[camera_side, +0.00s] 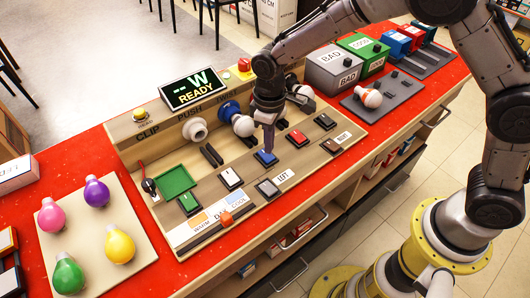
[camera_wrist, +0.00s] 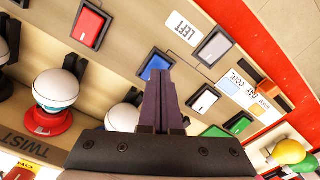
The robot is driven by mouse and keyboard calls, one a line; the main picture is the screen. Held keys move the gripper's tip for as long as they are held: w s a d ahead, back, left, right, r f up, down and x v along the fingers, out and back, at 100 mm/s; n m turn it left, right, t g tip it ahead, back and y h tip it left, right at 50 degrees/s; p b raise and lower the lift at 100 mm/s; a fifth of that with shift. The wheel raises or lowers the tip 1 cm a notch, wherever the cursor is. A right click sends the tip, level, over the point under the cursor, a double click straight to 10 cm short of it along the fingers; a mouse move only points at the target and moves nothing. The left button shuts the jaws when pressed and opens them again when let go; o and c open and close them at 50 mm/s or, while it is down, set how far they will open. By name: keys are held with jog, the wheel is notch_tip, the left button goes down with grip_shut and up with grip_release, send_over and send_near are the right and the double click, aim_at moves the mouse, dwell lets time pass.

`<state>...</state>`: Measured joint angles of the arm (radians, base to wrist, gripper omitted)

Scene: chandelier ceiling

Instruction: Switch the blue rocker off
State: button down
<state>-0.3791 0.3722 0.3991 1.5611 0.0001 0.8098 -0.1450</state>
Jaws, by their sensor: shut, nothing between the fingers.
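The blue rocker (camera_side: 265,158) is a small square switch in a dark frame on the beige panel (camera_side: 215,225). In the wrist view the blue rocker (camera_wrist: 154,64) lies just past my fingertips, which cover its near edge. My gripper (camera_side: 268,148) points down over the rocker's far side, with its fingers together and empty. In the wrist view my gripper (camera_wrist: 158,75) shows as two dark fingers side by side. I cannot tell whether the tips touch the rocker, nor which way it is tipped.
Close by are a red rocker (camera_side: 297,138), a white rocker (camera_side: 231,178), a green rocker (camera_side: 189,203) and a grey one (camera_side: 268,188) near the LEFT label. Bulb sockets (camera_side: 237,118) stand behind. A tray with colored bulbs (camera_side: 148,230) lies at left, and BAD and GOOD boxes (camera_side: 333,70) stand at right.

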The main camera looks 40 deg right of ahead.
notch_tip(320, 180, up, 4)
jog(key=shift+r, duration=0.1)
dwell(0.4)
notch_tip(320, 180, up, 11)
jog(key=m+t, duration=0.1)
jog(key=t, duration=0.1)
send_over(269, 158)
jog(key=d, duration=0.6)
jog(key=s+d+r+m+t, duration=0.2)
jog(key=s+d+r, duration=0.4)
jog(key=s+r, duration=0.15)
jog(key=s+d+f+m, duration=0.1)
jog(key=s+d+f, duration=0.1)
jog(key=s, duration=0.7)
jog(key=s+d+f+m+t, duration=0.1)
jog(key=s+d+f, duration=0.1)
jog(key=s, duration=0.6)
jog(key=shift+s+d+m+t, duration=0.25)
jog(key=shift+s+m+t, duration=0.05)
jog(key=shift+s+m, duration=0.1)
